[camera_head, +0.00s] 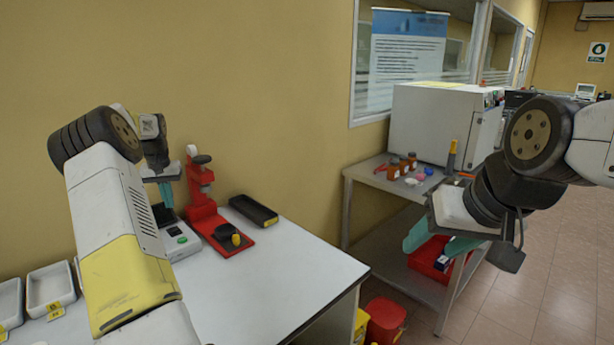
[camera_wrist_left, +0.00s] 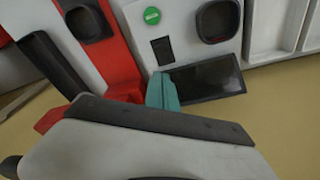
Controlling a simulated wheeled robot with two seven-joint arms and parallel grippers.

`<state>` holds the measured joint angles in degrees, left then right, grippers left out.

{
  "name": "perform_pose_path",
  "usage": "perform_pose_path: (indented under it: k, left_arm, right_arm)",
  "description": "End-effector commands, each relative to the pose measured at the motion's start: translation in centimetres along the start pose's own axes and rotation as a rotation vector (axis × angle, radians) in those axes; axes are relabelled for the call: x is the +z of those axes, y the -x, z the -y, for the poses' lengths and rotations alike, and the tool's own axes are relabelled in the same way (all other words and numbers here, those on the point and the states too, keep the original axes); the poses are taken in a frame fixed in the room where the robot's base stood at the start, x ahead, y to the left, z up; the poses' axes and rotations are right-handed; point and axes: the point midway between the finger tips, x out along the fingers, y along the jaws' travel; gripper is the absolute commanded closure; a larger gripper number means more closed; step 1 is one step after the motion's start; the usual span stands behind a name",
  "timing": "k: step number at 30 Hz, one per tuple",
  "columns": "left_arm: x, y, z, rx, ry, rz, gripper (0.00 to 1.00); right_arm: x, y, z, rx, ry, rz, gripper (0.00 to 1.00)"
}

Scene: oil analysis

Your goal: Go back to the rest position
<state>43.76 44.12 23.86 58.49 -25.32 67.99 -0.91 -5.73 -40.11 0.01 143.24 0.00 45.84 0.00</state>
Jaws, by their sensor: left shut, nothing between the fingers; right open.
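My left gripper (camera_head: 166,194) is raised above the back of the white table (camera_head: 290,285), close to the wall. Its teal fingers are shut and empty, and they show in the left wrist view (camera_wrist_left: 162,93). It stands just left of a red device (camera_head: 202,190) with a white and black top, over a white instrument (camera_head: 181,241) with a green button. I cannot tell whether it touches either. My right gripper (camera_head: 438,242) is open and empty, pointing down in front of the metal side table (camera_head: 384,181). Its teal fingers are spread apart.
A black tray (camera_head: 254,210) lies beside the red device. White trays (camera_head: 50,288) stand at the left. The side table bears a large white machine (camera_head: 440,120) and small orange-brown bottles (camera_head: 394,168). A red bin (camera_head: 385,320) stands on the floor. The table's front right is clear.

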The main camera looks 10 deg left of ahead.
Motion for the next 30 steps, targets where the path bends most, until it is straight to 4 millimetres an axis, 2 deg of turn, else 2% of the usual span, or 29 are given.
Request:
perform_pose_path:
  k: [5,9,11,15,17,21,25,30]
  left_arm:
    - [1.1,5.8,-6.3,-0.009,-0.096,-0.044,1.0]
    - [4.2,11.1,-12.2,-0.011,-0.178,-0.086,1.0]
    - [5.9,13.2,-14.3,-0.01,-0.207,-0.105,1.0]
    - [10.8,17.2,-18.4,0.001,-0.263,-0.149,1.0]
    - [13.1,18.7,-19.9,0.01,-0.283,-0.169,1.0]
    - [19.0,21.4,-22.5,0.041,-0.318,-0.215,1.0]
    - [24.7,22.9,-24.1,0.084,-0.342,-0.257,1.0]
    - [32.3,23.2,-25.3,0.163,-0.362,-0.308,1.0]
  right_arm:
    - [0.0,0.0,0.0,0.0,0.0,0.0,0.43]
    - [0.0,0.0,0.0,0.0,0.0,0.0,0.43]
    - [0.0,0.0,0.0,0.0,0.0,0.0,0.43]
    - [0.0,0.0,0.0,0.0,0.0,0.0,0.43]
    - [0.0,0.0,0.0,0.0,0.0,0.0,0.43]
    - [0.0,0.0,0.0,0.0,0.0,0.0,0.43]
    - [0.0,0.0,0.0,0.0,0.0,0.0,0.43]
    - [0.0,0.0,0.0,0.0,0.0,0.0,0.43]
